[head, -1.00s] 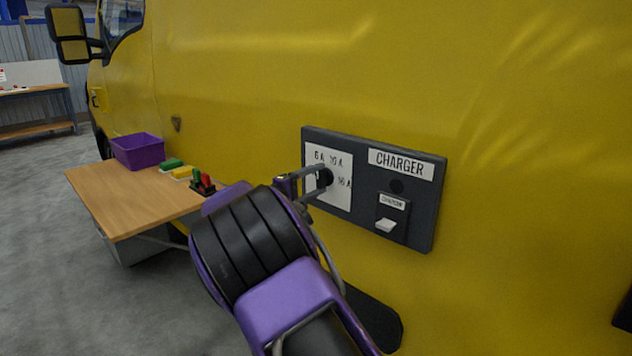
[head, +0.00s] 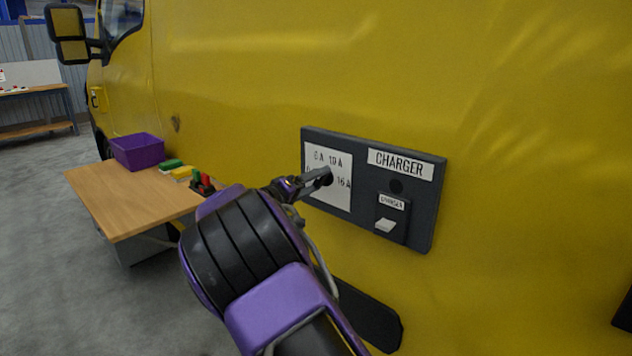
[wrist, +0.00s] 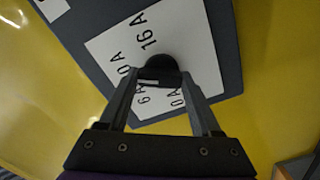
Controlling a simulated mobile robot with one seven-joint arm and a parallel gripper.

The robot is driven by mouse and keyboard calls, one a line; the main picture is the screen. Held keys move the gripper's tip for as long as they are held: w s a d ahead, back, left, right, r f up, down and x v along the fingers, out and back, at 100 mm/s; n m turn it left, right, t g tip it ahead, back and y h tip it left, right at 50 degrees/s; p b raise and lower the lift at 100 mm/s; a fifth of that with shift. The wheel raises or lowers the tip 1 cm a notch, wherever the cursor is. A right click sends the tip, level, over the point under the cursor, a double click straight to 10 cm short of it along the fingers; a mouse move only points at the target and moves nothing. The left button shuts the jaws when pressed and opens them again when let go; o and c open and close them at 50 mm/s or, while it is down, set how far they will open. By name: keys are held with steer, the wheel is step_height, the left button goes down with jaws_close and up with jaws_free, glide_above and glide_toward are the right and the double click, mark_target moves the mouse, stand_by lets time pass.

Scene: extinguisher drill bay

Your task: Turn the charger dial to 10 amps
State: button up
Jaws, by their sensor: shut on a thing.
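The charger panel (head: 418,205) is a dark box on the yellow vehicle side. Its white dial plate (head: 335,200) carries marks 0 A, 6 A, 10 A and 16 A. The black dial knob (wrist: 160,66) sits in the middle of the plate. My gripper (wrist: 160,82) is shut on the knob, one finger on each side. In the head view, my gripper (head: 321,178) reaches the knob from the left and covers much of it. A small white mark shows on the knob in the wrist view, but which number it points to is unclear.
A white rocker switch (head: 385,225) sits on the panel's right part. A wooden table (head: 125,205) at left holds a purple bin (head: 137,151), green and yellow blocks and a small dark holder with red and green items. Grey floor lies open at the left.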

stand_by(0.3)
steer(key=o, duration=1.4)
steer(key=v, duration=1.7)
steer(key=shift+s+a+f, duration=0.1)
steer(key=shift+s+a, duration=0.1)
